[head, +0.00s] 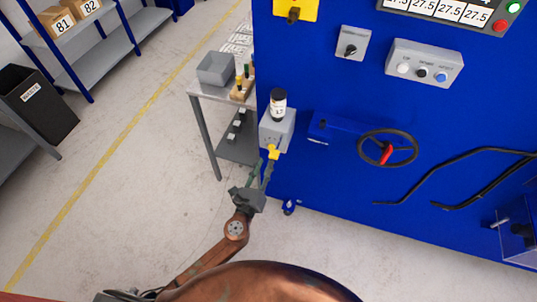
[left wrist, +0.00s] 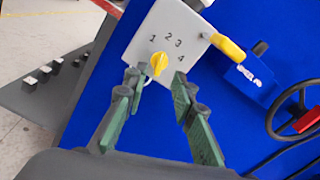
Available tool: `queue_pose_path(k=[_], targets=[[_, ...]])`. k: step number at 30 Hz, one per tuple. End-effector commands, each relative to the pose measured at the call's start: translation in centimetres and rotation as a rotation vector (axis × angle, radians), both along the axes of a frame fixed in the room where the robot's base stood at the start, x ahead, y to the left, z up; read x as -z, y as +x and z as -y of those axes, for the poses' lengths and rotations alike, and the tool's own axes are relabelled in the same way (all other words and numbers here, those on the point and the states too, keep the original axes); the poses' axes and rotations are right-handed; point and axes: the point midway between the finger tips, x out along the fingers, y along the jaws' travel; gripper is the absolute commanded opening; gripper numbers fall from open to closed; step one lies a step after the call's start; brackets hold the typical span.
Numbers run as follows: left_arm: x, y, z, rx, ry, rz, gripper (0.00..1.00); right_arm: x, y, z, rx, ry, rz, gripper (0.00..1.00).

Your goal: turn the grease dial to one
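The grease dial (left wrist: 157,64) is a small yellow knob on a pale grey box (left wrist: 165,30) marked 1, 2, 3 and 4. In the left wrist view its long shape tilts up to the right; I cannot tell exactly which number it points at. In the head view the box (head: 277,128) is on the left end of the blue machine, with yellow showing low on it. My left gripper (left wrist: 156,80) is open, its green fingertips on either side of the dial with gaps visible. It also shows below the box in the head view (head: 265,170). My right gripper is not visible.
A yellow part (left wrist: 228,47) sticks out at the box's right edge. A black handwheel (head: 388,148) with a red grip is to the right. A grey side table (head: 205,92) stands left. The floor in front is clear.

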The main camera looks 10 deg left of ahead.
Motion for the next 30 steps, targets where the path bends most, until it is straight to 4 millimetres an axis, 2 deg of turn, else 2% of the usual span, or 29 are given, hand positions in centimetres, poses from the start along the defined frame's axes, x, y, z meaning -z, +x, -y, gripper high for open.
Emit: queue_pose_path(k=[3, 10, 21, 30], targets=[[0.0, 2.1, 0.3, 0.002, -0.001, 0.001, 0.24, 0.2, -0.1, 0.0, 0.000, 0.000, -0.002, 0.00], [0.1, 4.7, 0.6, 0.000, -0.002, -0.001, 0.24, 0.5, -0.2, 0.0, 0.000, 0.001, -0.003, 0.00], [0.1, 5.2, 0.6, 0.000, -0.003, -0.003, 0.24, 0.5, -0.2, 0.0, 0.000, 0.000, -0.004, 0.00], [0.1, 5.2, 0.6, 0.000, -0.003, -0.003, 0.03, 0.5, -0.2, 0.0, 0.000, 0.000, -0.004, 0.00]])
